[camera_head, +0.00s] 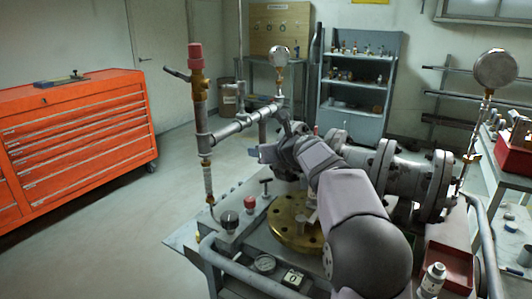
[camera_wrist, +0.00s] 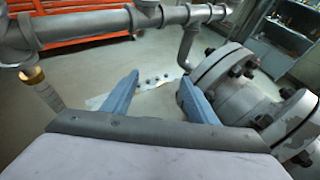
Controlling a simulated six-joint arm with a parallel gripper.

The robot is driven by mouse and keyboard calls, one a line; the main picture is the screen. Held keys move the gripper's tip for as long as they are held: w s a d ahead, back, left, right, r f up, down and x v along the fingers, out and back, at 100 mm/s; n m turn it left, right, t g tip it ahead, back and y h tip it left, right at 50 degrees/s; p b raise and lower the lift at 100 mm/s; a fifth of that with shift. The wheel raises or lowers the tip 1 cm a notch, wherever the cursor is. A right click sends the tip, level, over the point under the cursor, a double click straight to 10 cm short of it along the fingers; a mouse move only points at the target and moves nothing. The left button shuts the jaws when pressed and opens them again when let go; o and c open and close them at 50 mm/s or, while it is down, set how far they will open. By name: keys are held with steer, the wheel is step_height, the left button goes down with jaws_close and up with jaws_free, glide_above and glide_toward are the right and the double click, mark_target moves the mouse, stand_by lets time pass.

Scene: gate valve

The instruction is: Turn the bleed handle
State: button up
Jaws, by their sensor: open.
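My gripper (camera_head: 258,152) is in front of the horizontal pipe in the head view, pointing left. In the wrist view my gripper (camera_wrist: 158,98) shows two blue fingers, spread wide with nothing between them. A dark lever handle (camera_head: 177,74) sticks out left from a brass valve (camera_head: 198,90) under a red cap (camera_head: 195,56), on the upright pipe at the left. It is the likely bleed handle, though I see no label. It stands apart from my gripper, higher and to the left. It is out of the wrist view. A small T-handle (camera_head: 266,184) stands on the bench below my gripper.
The grey pipe (camera_wrist: 110,24) crosses the top of the wrist view. Bolted flanges (camera_wrist: 235,85) stand close to the right finger. The floor left of the bench is clear.

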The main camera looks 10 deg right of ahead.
mark_target(266, 179)
steer(key=n+g+p, duration=0.1)
steer(key=n+p, duration=0.4)
steer(key=n, duration=0.1)
steer(key=a+n+g+p, duration=0.1)
steer(key=n+g+p, duration=0.1)
steer(key=n+p, duration=0.4)
steer(key=n+g+p, duration=0.1)
steer(key=n+p, duration=0.5)
steer(key=n, duration=0.1)
steer(key=shift+w+a+g, duration=0.1)
steer(key=shift+a+g, duration=0.2)
steer(key=shift+g, duration=0.1)
steer(key=n+p, duration=0.1)
steer(key=n, duration=0.1)
steer(key=n+g+p, duration=0.1)
steer(key=n+p, duration=0.1)
steer(key=s+n+p, duration=0.1)
steer(key=n, duration=0.1)
steer(key=shift+d+f, duration=0.1)
steer(key=shift+d, duration=0.05)
steer(key=shift+d+f+n+g+h+p, duration=0.25)
steer(key=shift+f+n+g+p, duration=0.3)
steer(key=shift+f+n+p, duration=1.05)
steer(key=shift+d+f+n+g+h+p, duration=0.25)
steer(key=shift+f+n+g+p, duration=0.25)
steer(key=shift+f+n+p, duration=1.05)
steer(key=shift+d+f+n+g+h+p, duration=0.25)
steer(key=shift+f+n+g+p, duration=0.5)
steer(key=shift+n+p, duration=1.45)
steer(key=shift+f, duration=0.15)
